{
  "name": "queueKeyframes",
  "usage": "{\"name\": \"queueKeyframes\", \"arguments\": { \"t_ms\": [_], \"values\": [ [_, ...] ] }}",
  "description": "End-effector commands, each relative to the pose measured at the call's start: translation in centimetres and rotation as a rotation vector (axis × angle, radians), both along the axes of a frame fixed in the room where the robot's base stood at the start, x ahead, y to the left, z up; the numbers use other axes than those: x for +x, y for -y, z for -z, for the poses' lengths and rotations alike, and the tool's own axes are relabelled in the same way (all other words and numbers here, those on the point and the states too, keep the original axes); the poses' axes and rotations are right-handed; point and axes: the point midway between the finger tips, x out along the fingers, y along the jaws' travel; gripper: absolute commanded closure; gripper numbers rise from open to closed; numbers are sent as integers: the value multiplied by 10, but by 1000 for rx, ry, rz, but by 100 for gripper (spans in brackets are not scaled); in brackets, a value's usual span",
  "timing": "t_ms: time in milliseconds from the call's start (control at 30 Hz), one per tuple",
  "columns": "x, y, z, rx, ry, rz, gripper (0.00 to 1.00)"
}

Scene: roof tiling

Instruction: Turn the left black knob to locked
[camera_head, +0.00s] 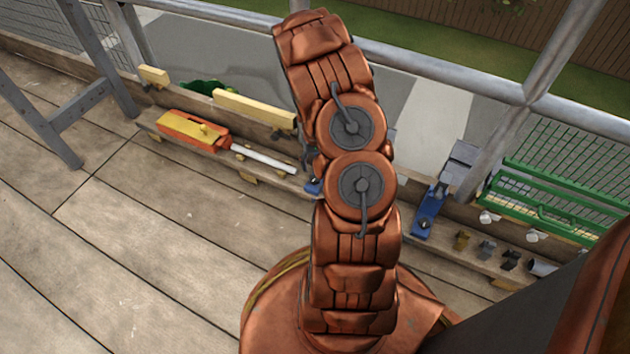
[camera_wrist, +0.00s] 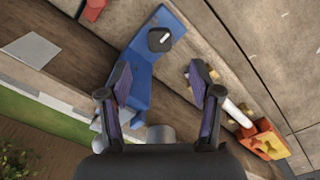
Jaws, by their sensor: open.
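A black knob (camera_wrist: 159,39) with a pale mark sits on a blue fixture (camera_wrist: 142,68) in the wrist view. Only a small blue part of what appears to be this fixture (camera_head: 313,187) shows beside my arm in the head view; its knob is hidden there. A second blue fixture (camera_head: 432,208) with a black knob (camera_head: 424,224) stands farther right. My gripper (camera_wrist: 160,76) is open and empty, its fingers apart over the blue fixture, with the knob just beyond the fingertips. I cannot tell whether they touch the fixture. My arm hides the gripper in the head view.
An orange and yellow tool (camera_head: 193,130) and a white tube (camera_head: 263,157) lie left along the wooden ledge. A green rack (camera_head: 545,200) and several small fittings (camera_head: 486,249) are at right. Metal railings (camera_head: 440,72) run behind. The plank floor (camera_head: 130,240) at left is clear.

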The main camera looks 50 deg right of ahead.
Motion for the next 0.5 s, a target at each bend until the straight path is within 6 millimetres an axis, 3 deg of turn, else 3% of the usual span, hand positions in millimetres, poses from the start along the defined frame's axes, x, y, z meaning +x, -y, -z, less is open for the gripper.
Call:
{"name": "queueKeyframes", "arguments": {
  "t_ms": [167, 500],
  "values": [
    [0, 0, 12, 0, -1, 0, 36],
    [-1, 0, 59, 1, 0, 1, 36]
  ]
}}
